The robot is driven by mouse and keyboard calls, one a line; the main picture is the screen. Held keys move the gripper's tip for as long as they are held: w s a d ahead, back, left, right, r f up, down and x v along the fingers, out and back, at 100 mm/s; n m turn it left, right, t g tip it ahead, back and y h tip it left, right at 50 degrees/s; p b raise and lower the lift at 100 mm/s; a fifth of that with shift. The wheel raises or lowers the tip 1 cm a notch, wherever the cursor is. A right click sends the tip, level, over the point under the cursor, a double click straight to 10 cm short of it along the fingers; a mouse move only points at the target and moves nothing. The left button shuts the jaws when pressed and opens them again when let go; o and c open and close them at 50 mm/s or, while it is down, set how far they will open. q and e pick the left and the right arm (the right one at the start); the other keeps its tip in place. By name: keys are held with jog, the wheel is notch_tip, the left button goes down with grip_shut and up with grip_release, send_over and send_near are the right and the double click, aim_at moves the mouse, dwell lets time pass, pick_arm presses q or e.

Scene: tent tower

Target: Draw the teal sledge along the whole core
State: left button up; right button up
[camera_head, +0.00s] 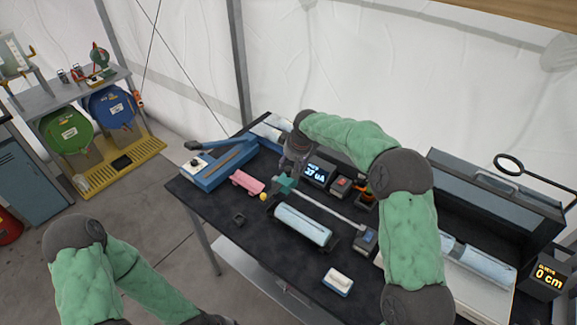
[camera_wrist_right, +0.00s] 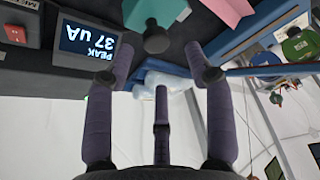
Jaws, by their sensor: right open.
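The teal sledge (camera_head: 285,184) sits at the left end of a pale rail (camera_head: 330,209) on the black table. It also shows at the top of the right wrist view (camera_wrist_right: 160,8), with a dark knob pointing toward the gripper. A pale blue core (camera_head: 303,225) lies in a dark cradle in front of the rail and roughly parallel to it. My right gripper (camera_head: 291,164) is above and just behind the sledge; in the wrist view its fingers (camera_wrist_right: 158,76) are spread and empty, with the knob beyond the tips. My left arm shows at the lower left; its gripper is out of the picture.
A meter (camera_head: 317,173) reading 37 uA stands close behind the sledge. A pink block (camera_head: 247,182) and a blue tray (camera_head: 222,167) lie to the left. A blue-grey box (camera_head: 366,238) stands at the rail's right end. A white-topped block (camera_head: 338,282) lies in front.

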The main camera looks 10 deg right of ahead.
jog(key=a+v, duration=0.1)
jog(key=v, duration=0.6)
jog(key=shift+d+r, duration=0.2)
jog(key=shift+d, duration=0.3)
